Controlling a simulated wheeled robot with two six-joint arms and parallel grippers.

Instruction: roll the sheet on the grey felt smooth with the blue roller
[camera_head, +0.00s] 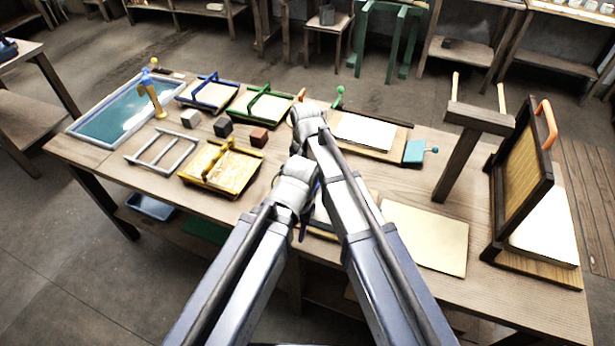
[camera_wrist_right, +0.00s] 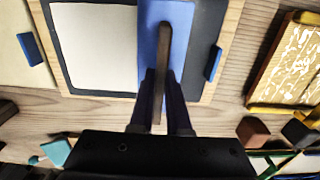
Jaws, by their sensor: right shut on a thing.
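The sheet (camera_wrist_right: 95,48) is pale and lies on the dark grey felt (camera_wrist_right: 205,35) of a wood-edged board in the right wrist view. The blue roller (camera_wrist_right: 177,48) lies across one side of the sheet, over the felt, and seems to touch it. My right gripper (camera_wrist_right: 162,88) is shut on the roller's brown handle (camera_wrist_right: 164,55). Any creases in the sheet are too faint to tell. In the head view my two forearms hide most of this board and the roller. The left arm reaches over the bench, but its fingers are hidden.
A yellow mould (camera_head: 215,168), a brown block (camera_head: 259,137) and a dark block (camera_head: 223,127) stand left of my arms. A cream sheet (camera_head: 430,237) lies right. A teal block (camera_head: 414,152) and a tall hinged frame (camera_head: 522,165) are farther right.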

